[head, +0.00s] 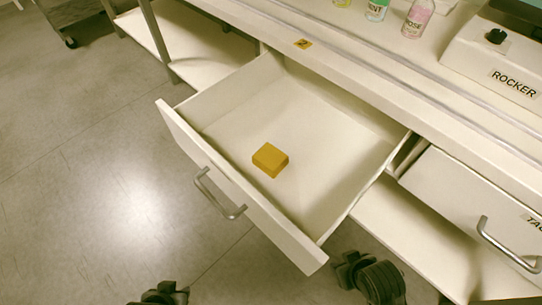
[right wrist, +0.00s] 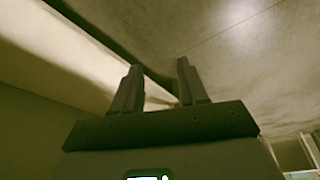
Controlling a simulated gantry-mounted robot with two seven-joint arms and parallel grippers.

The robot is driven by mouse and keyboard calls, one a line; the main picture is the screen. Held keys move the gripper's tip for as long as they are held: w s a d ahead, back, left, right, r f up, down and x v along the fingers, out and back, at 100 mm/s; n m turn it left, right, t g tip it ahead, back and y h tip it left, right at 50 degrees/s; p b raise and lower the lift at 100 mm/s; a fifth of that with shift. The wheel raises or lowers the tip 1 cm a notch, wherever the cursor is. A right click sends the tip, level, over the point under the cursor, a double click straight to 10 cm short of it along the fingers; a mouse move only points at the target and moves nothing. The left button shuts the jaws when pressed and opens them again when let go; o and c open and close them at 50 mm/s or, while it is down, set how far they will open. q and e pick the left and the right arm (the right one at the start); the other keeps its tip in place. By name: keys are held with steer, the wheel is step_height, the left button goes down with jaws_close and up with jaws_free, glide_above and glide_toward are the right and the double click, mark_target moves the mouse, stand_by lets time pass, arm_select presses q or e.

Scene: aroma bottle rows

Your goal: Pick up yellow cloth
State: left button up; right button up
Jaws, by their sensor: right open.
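The yellow cloth (head: 270,159) is a small folded block lying flat on the floor of the open drawer (head: 300,108), near its front. Nothing touches it. My left gripper (head: 162,295) shows only as a dark part cut off by the bottom edge of the head view, below the drawer front; its jaws cannot be made out. In the right wrist view my right gripper (right wrist: 158,80) has its two dark fingers apart with nothing between them. The cloth is not seen in that view.
The drawer front has a metal handle (head: 217,198). A second drawer (head: 470,205) to the right is shut. Bottles (head: 417,18) and a rocker machine (head: 500,65) stand on the bench top. A dark ribbed part (head: 372,280) is low in the head view. Grey floor lies left of the drawer.

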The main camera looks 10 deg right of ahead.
steer(key=o, duration=1)
steer(key=shift+o, duration=0.4)
